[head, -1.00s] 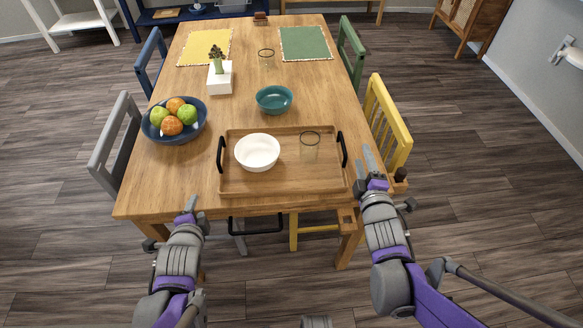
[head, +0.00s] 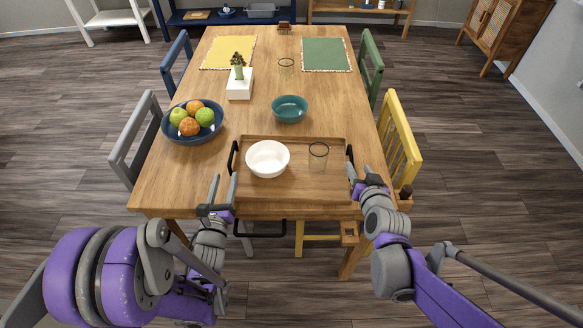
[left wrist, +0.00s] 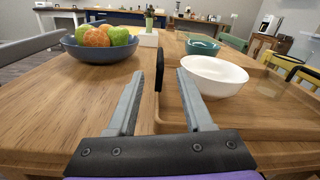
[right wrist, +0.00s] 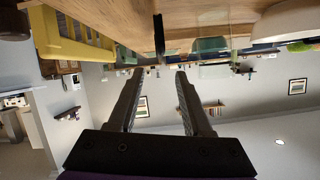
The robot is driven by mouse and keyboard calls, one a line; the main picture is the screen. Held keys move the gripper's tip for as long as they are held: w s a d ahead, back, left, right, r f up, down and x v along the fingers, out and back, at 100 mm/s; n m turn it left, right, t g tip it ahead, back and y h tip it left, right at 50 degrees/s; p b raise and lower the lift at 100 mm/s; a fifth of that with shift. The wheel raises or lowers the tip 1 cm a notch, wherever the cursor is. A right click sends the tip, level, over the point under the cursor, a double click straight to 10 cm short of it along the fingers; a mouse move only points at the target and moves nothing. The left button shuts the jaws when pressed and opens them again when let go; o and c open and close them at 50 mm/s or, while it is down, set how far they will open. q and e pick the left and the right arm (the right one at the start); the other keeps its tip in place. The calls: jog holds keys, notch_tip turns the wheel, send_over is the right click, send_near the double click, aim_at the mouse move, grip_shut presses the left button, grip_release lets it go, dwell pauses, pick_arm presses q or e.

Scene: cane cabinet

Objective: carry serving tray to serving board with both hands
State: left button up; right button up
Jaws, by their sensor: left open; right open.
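The wooden serving tray (head: 290,192) lies flat near the front edge of the table. It has a black left handle (head: 232,158) and a black right handle (head: 350,160). A white bowl (head: 268,158) and a clear glass (head: 318,157) stand on it. My left gripper (head: 223,182) is open at the tray's left side; in the left wrist view, the handle (left wrist: 159,66) appears between its fingers. My right gripper (head: 364,170) is open beside the right handle, which lines up between the fingers in the right wrist view (right wrist: 158,35). I cannot identify the serving board for certain.
The table (head: 180,195) also holds a blue fruit bowl (head: 165,130), teal bowl (head: 290,110), white planter (head: 239,86), second glass (head: 286,68) and yellow (head: 229,52) and green (head: 326,55) placemats. Chairs flank it. A blue console (head: 230,18) stands beyond; side floor is open.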

aim_at(235, 142)
pick_arm(q)
jog(key=w, duration=1)
jog(key=shift+w+d, duration=0.3)
jog(key=shift+w, duration=0.1)
pick_arm(e)
jog(key=x, duration=1)
jog(key=shift+w+f, duration=0.2)
jog(key=shift+w, duration=0.15)
pick_arm(q)
grip_shut()
pick_arm(e)
grip_shut()
